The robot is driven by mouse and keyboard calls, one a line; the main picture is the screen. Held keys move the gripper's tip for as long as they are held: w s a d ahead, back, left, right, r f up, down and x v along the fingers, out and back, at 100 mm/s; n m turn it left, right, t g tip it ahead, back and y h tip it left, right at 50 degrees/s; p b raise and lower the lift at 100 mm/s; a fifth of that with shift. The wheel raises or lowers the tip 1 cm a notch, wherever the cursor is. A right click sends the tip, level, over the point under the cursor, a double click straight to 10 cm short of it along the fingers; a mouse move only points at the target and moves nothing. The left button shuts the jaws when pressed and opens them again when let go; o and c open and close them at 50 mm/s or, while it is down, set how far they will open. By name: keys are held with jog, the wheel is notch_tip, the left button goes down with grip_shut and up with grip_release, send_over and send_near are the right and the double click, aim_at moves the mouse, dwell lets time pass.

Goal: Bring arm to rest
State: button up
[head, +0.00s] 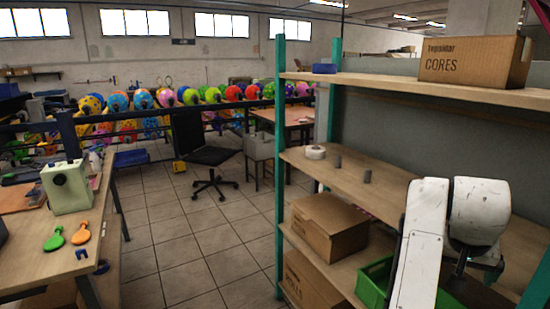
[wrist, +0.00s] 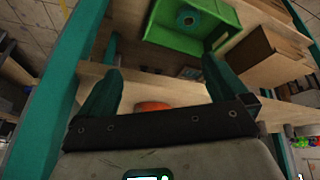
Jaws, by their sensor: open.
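My white arm (head: 422,235) is raised in front of the shelf at the right of the head view. Its gripper is not clearly visible there. In the wrist view my gripper (wrist: 162,70) has two dark green fingers spread wide apart, with nothing clasped between their tips. An orange object (wrist: 152,106) shows between the finger bases, partly hidden by the gripper's dark bar; I cannot tell its distance. Beyond the fingers is a green crate (wrist: 165,38) with a round teal, ring-like thing (wrist: 188,19) inside.
The shelf rack has teal posts (head: 280,165) and wooden boards. It holds cardboard boxes (head: 327,226), a CORES box (head: 473,58), a tape roll (head: 315,152) and the green crate (head: 372,285). A workbench (head: 30,250) stands left. Tiled floor (head: 190,240) lies clear between.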

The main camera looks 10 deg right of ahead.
jog(key=s+a+f+n, duration=0.1)
jog(key=s+f+n, duration=0.1)
jog(key=s+f, duration=0.6)
jog(key=s+a+f+n+g+y+p, duration=0.1)
jog(key=s+a+f+n+y, duration=0.1)
jog(key=s+a+f, duration=0.5)
jog(key=s+a+f+n+y+p, duration=0.1)
jog(key=s+a+f+n+y, duration=0.1)
jog(key=s+a+f, duration=0.6)
jog(key=s+f+n, duration=0.1)
jog(key=s+f, duration=0.1)
jog(key=s, duration=0.5)
jog(key=shift+f+n+g, duration=0.25)
jog(key=shift+n+g, duration=0.15)
jog(key=shift+d, duration=0.1)
jog(key=shift+c, duration=0.3)
